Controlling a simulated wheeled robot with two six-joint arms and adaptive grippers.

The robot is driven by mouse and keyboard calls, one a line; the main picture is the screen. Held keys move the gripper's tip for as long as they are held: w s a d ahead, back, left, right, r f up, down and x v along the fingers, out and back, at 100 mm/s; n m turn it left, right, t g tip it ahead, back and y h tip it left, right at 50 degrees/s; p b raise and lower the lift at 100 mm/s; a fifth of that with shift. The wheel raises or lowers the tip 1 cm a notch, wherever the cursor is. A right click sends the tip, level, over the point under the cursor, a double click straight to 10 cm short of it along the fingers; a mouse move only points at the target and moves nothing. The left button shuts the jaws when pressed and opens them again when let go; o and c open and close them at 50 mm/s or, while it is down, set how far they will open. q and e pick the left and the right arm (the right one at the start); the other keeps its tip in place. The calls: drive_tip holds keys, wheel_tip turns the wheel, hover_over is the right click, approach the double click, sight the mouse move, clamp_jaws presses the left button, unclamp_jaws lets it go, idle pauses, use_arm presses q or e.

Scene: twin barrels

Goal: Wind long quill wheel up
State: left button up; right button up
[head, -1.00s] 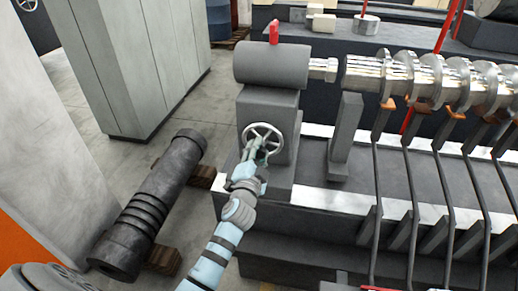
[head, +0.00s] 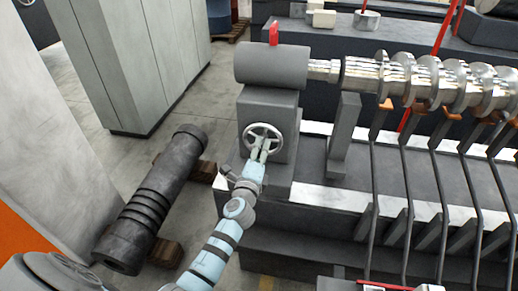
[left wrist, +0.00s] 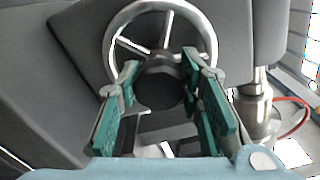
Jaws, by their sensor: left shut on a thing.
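The spoked silver handwheel (head: 263,137) sits on the front of a grey block under a grey barrel (head: 272,65). A short bright quill (head: 322,68) sticks out of the barrel's right end towards a shiny crankshaft (head: 425,82). My left gripper (head: 260,153) is at the wheel, shut on it. The exact contact is hard to see. My right gripper is not in view.
A dark ribbed cylinder (head: 155,200) lies on wooden blocks on the floor at left. A grey cabinet (head: 135,60) stands behind it. Bent dark bars (head: 410,200) line the bench at right.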

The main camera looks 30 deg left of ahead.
use_arm(q)
drive_tip(key=shift+r+m+p, duration=0.1)
drive_tip(key=shift+m+p, duration=0.35)
drive_tip(key=shift+m, duration=1.65)
drive_tip(key=o, duration=1.2)
drive_tip(key=v, duration=1.2)
drive_tip(key=shift+a, duration=0.1)
